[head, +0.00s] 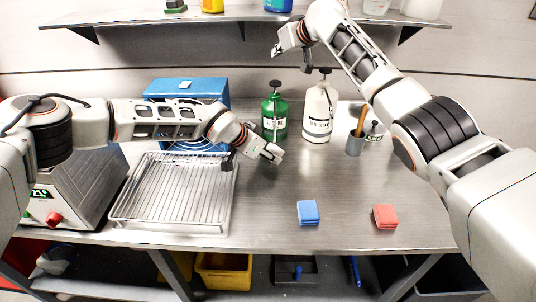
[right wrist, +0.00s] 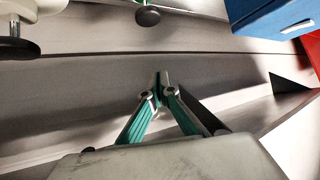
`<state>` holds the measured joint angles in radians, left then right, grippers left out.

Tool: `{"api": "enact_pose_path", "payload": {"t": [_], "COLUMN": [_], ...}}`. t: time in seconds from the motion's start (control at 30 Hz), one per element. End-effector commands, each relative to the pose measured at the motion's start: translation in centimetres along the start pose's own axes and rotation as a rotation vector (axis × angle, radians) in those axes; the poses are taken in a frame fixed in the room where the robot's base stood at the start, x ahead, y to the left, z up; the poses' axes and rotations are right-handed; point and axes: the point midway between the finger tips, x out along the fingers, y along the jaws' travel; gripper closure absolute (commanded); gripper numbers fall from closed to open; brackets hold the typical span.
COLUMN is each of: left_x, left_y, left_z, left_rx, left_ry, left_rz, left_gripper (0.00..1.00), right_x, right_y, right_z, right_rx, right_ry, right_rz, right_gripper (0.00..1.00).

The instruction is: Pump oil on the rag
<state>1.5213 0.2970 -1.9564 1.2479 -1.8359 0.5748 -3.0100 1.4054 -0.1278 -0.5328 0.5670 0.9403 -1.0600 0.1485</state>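A green bottle (head: 274,118) with a black pump top and a white bottle (head: 319,112) with a black pump top stand upright at the middle back of the bench. Their labels are too small to read. A folded blue cloth (head: 308,212) and a folded red cloth (head: 385,216) lie flat near the front edge. My right gripper (head: 277,50) is above and behind the green bottle, touching neither bottle. In the right wrist view its fingertips (right wrist: 161,80) meet with nothing between them. My left gripper (head: 275,153) hovers just in front of the green bottle; its finger gap is unclear.
A wire rack tray (head: 170,218) and a grey device (head: 82,185) with a red knob are at left. A blue box (head: 187,88) is behind. A grey cup (head: 354,146) and small can (head: 374,134) stand right. The bench (head: 260,205) is clear around the cloths.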

Motion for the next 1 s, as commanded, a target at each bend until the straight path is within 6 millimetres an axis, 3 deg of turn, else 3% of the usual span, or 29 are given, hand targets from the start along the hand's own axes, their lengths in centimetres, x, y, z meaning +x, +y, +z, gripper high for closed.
{"api": "enact_pose_path", "payload": {"t": [0.5, 1.0], "left_x": [0.0, 0.0], "left_y": [0.0, 0.0], "left_z": [0.0, 0.0], "left_rx": [0.0, 0.0], "left_ry": [0.0, 0.0], "left_rz": [0.0, 0.0], "left_gripper": [0.83, 0.83], "right_x": [2.9, 3.5], "right_y": [-0.1, 0.0], "right_z": [4.5, 5.4], "right_rx": [0.002, 0.001], "right_ry": [-0.001, 0.001], "right_rz": [-0.001, 0.0], "right_gripper": [1.0, 1.0]}}
